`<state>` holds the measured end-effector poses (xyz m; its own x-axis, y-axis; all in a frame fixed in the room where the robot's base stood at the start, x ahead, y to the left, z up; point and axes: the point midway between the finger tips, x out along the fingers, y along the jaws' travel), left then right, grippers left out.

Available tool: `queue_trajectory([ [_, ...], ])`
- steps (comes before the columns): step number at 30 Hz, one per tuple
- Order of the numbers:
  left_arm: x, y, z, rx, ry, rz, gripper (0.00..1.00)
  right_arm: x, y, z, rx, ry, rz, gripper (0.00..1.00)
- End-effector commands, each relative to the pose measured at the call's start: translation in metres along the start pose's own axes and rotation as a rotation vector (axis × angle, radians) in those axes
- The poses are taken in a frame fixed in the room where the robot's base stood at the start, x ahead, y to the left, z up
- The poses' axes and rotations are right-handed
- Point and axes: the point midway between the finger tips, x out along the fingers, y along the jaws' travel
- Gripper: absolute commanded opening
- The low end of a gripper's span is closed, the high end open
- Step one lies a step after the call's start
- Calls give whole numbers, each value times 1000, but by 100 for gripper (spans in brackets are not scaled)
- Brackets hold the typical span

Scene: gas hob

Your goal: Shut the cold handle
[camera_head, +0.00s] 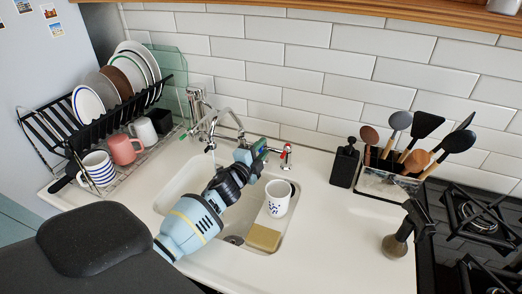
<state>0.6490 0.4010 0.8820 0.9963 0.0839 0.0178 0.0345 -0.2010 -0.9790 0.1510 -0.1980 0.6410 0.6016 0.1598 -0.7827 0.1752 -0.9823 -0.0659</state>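A chrome tap (207,122) stands at the back of the white sink (175,190), with its spout over the left part of the basin. A tap handle with red marking (287,153) stands at the right end. I cannot clearly make out a cold marking on any handle. My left arm reaches from the lower left across the sink. My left gripper (260,148) is at the back edge, just left of the red-marked handle. Its fingers are small and partly hidden, so I cannot tell whether they are open or touch the tap. My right gripper is not in view.
A white cup (278,198) and a tan sponge (263,237) are at the sink's right side. A dish rack (120,125) with plates and mugs stands left. A black block (345,165), utensil holder (390,184) and hob (470,235) are right. Counter right of the sink is mostly clear.

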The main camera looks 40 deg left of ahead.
Motion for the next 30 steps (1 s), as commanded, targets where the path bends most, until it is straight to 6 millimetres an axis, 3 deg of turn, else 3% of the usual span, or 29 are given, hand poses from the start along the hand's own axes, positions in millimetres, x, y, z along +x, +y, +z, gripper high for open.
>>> queue_trajectory([
  [5, 0, 0, 0, 0, 0, 0, 30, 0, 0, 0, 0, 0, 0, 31],
  [12, 0, 0, 0, 0, 0, 0, 0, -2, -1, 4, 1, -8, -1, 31],
  [20, 0, -1, 2, 5, 26, 5, 0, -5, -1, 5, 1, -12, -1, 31],
  [30, -3, -3, 12, 2, 212, 43, 0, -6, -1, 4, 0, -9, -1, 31],
])
